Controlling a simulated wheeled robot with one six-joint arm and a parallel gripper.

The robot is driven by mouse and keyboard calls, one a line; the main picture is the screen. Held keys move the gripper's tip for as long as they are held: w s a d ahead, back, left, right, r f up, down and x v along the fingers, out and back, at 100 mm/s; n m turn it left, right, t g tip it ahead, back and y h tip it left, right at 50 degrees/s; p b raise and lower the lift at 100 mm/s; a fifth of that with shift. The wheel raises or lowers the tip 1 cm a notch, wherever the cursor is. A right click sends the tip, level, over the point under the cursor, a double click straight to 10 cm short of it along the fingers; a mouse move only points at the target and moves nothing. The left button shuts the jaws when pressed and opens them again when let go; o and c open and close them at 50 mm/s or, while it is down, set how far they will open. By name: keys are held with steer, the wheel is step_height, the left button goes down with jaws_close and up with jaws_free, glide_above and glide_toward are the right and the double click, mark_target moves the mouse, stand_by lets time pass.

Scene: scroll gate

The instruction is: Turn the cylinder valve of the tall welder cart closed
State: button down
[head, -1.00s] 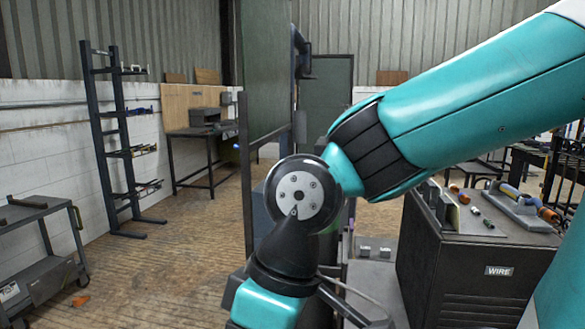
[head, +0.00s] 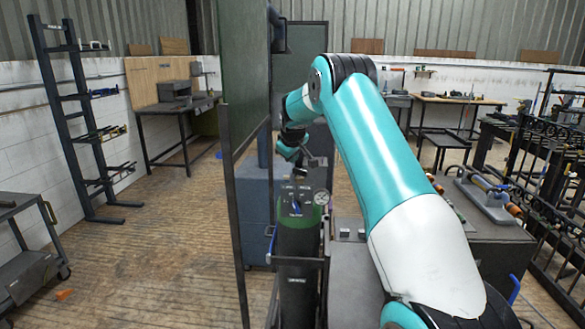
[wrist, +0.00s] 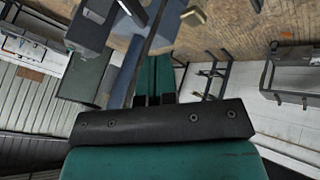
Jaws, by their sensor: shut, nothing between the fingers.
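The welder cart's tall gas cylinder (head: 297,258) stands upright below the middle of the head view. Its body is dark and its shoulder (head: 288,213) is green. A round pale gauge (head: 321,198) sits at the right of its top. Small metal fittings (head: 296,188) are on top; the valve handle is too small to make out clearly. My gripper (head: 301,172) is just above these fittings, apart from them as far as I can tell. In the wrist view my gripper (wrist: 155,60) has its two teal fingers close together, shut and empty.
A dark green panel on posts (head: 246,75) stands just left of the cylinder. A dark cabinet (head: 490,240) with tools is at the right. A tall rack (head: 80,110) and a workbench (head: 178,105) stand at the left. The wooden floor (head: 165,240) is open at left.

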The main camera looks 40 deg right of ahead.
mark_target(293, 170)
steer(key=p+x, duration=0.1)
steer(key=x, duration=0.2)
steer(key=p+x, duration=0.1)
steer(key=x, duration=0.3)
steer(key=d+p+x, duration=0.1)
steer(key=p+x, duration=0.1)
steer(key=x, duration=0.1)
steer(key=shift+w+d, duration=0.15)
steer(key=shift+d, duration=0.05)
steer(key=shift+a, duration=0.1)
